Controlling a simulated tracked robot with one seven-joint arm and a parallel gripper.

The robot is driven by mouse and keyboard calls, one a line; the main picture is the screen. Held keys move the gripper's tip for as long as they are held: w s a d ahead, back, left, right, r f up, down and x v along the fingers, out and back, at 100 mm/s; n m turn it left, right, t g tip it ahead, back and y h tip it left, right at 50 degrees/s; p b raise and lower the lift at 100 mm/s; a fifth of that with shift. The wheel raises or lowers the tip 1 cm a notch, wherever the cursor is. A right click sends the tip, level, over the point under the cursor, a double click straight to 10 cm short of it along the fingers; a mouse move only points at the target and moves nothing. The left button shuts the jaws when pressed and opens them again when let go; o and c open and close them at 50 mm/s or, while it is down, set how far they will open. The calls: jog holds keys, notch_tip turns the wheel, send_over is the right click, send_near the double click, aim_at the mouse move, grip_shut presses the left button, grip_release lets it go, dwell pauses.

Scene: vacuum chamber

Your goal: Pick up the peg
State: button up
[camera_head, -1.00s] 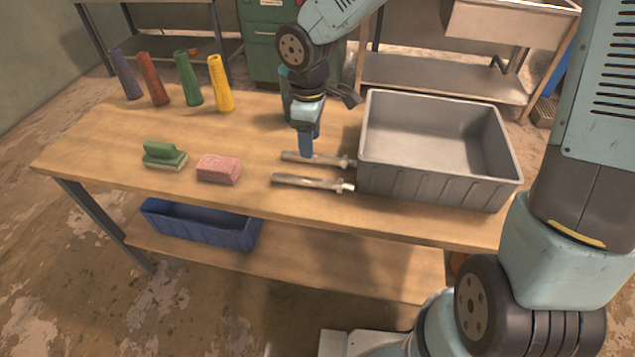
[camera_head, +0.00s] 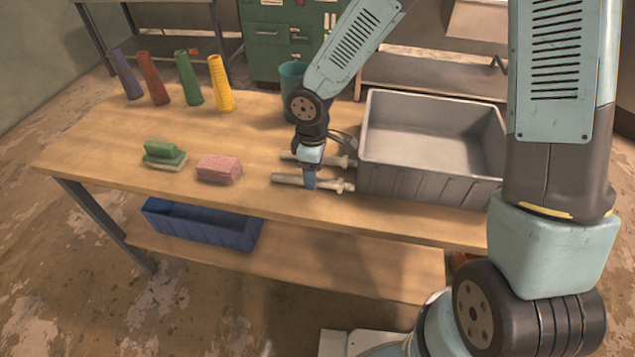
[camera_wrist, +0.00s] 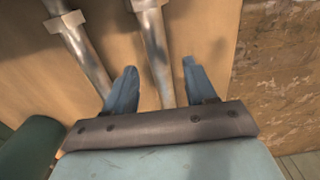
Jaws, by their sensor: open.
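Two silvery metal pegs lie side by side on the wooden table, a front peg (camera_head: 289,179) and a back peg (camera_head: 291,157). My gripper (camera_head: 310,186) is down at the front peg, over its middle. In the wrist view, my gripper's (camera_wrist: 159,68) two blue fingers are open, with the front peg (camera_wrist: 155,45) running between them and a gap on each side. The back peg (camera_wrist: 84,52) lies outside the left finger there. My gripper and wrist hide parts of both pegs in the head view.
A grey bin (camera_head: 430,182) stands just right of the pegs. A pink sponge (camera_head: 219,169) and a green-handled brush (camera_head: 164,155) lie to the left. Several coloured cones stand at the back left, and a teal cup (camera_head: 291,75) stands behind my wrist.

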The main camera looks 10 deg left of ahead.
jog(key=shift+f, duration=1.25)
grip_shut()
